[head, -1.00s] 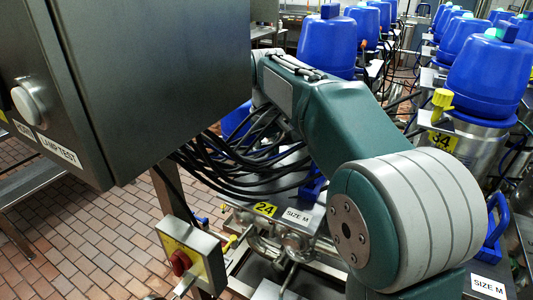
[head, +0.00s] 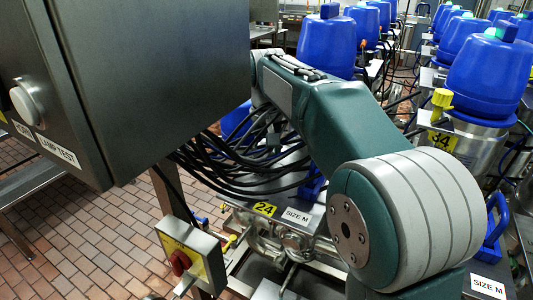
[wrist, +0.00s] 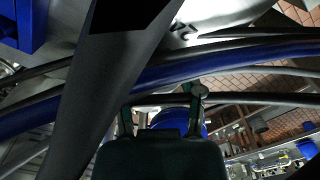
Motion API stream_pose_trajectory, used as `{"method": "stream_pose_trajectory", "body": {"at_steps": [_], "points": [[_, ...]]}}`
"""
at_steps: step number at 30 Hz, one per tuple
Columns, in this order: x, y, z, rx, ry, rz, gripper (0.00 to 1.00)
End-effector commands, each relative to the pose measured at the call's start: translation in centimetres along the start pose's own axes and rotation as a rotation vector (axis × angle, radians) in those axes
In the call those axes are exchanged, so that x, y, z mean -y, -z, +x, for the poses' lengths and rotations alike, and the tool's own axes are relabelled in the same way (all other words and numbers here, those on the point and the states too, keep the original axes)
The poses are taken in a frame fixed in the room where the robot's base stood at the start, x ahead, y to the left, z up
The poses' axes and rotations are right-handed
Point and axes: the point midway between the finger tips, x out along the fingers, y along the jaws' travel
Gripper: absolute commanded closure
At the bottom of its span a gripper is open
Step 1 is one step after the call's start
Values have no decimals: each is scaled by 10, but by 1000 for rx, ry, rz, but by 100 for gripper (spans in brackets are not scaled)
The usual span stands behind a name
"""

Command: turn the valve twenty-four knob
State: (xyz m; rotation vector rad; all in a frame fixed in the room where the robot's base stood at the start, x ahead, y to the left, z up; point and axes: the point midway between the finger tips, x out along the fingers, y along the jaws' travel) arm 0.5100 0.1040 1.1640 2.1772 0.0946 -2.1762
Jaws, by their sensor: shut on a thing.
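The yellow plate marked 24 (head: 264,209) sits at the centre of the head view, left of a white SIZE M label (head: 297,216). A small yellow handle (head: 230,242) shows below and left of the plate. Whether it is the valve twenty-four knob, I cannot tell. My gripper (wrist: 162,107) shows in the wrist view, its two fingers at the lower middle. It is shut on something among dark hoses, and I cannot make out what. In the head view the gripper is hidden.
A dark cabinet (head: 150,85) fills the upper left. A red switch on a yellow box (head: 190,258) stands below it. Black hoses (head: 240,160) crowd beside the 24 plate. Open tiled floor (head: 85,235) lies at left.

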Motion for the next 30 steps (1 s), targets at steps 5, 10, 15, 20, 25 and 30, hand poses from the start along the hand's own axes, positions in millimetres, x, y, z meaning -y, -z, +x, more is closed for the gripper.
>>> {"method": "stream_pose_trajectory", "body": {"at_steps": [5,10,15,20,25,30], "points": [[1,-1,4,11,0,-1,98],[1,-1,3,10,0,-2,16],[0,0,2,5,0,-2,16],[0,0,1,3,0,-2,16],[0,0,-7,0,0,-2,16],[1,1,-36,-1,0,-2,16]]}}
